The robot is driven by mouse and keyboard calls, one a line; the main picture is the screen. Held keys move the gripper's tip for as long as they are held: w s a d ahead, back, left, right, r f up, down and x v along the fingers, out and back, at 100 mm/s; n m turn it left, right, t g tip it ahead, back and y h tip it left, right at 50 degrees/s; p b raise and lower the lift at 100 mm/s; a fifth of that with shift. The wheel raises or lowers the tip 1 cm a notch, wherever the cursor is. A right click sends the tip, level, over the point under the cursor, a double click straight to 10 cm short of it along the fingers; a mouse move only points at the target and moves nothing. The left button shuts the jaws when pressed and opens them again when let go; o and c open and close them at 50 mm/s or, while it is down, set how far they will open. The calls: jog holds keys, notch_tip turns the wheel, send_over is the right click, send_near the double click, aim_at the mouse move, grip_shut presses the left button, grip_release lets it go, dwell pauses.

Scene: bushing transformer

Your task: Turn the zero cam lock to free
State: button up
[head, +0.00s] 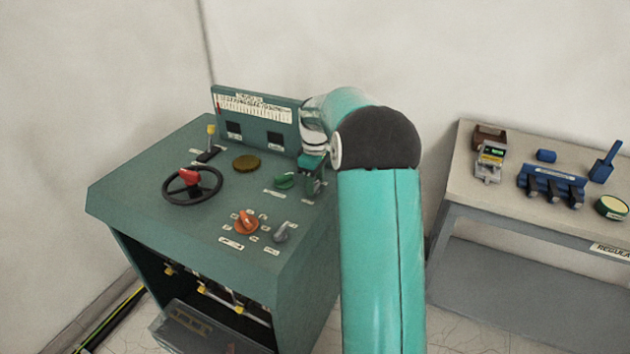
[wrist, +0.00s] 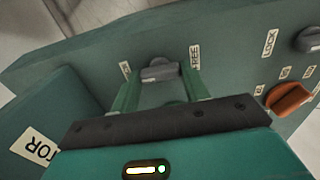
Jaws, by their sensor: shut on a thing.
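The cam lock is a small grey knob (wrist: 160,71) on the green desk's sloping top, near the panel's edge in the wrist view. A label reading FREE (wrist: 195,57) is just right of it, and a second label (wrist: 125,69), too small to read, is on its left. My gripper (wrist: 160,78) is shut on the knob, with one green finger on each side. In the head view my gripper (head: 312,184) reaches down to the right side of the desk top and hides the knob. Which label the knob points to is hard to tell.
An orange knob (head: 246,222), another grey knob (head: 281,232) and a green knob (head: 285,181) are close by. A black handwheel (head: 193,185) is further left. An upright meter panel (head: 253,118) stands behind. A side table (head: 540,205) with tools is at right.

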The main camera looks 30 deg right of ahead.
jog(key=m, duration=1.2)
jog(key=shift+w+m, duration=0.1)
jog(key=shift+m, duration=0.2)
jog(key=m, duration=0.5)
dwell(0.7)
jog(key=o, duration=1)
jog(key=shift+r, duration=0.1)
